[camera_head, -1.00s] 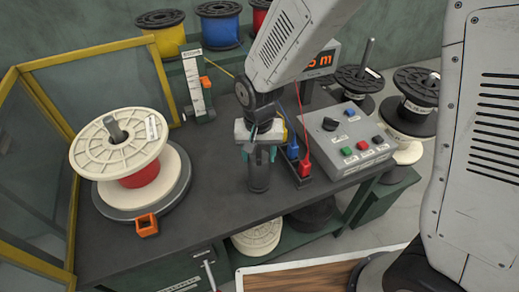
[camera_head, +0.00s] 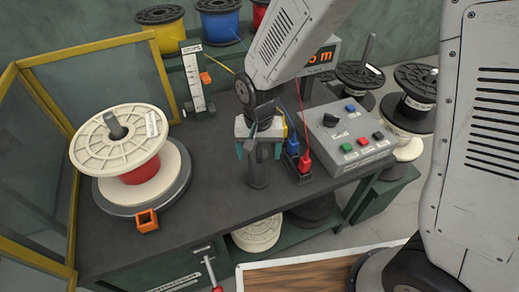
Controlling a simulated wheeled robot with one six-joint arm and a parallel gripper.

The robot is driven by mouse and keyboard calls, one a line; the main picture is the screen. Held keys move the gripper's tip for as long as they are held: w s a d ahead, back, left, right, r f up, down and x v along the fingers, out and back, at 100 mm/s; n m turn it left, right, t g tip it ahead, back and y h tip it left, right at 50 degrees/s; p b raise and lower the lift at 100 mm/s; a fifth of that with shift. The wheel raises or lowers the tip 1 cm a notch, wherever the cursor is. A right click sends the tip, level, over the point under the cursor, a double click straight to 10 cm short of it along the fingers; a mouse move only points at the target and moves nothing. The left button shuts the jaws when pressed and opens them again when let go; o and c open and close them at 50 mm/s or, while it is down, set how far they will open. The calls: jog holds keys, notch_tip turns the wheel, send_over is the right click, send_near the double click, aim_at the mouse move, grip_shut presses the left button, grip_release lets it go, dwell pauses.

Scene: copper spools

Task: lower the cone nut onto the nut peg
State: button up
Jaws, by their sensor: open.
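My gripper (camera_head: 259,149) points down over the middle of the table, with its teal fingers spread apart. A dark upright cylinder (camera_head: 259,174) stands on the table directly below and between the fingers. It looks like the nut peg, perhaps with the dark cone nut around it. The gripper body and fingers hide its upper part, so I cannot tell the nut from the peg or see how the nut sits. I see no cone nut elsewhere on the table.
A cream spool with red winding (camera_head: 118,146) sits on a turntable at left, a grey spindle through it. An orange block (camera_head: 147,221) is at its front. Front-centre tabletop is clear.

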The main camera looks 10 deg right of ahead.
notch_tip(320, 180, up, 8)
jog(key=shift+f, duration=0.1)
dwell(0.9)
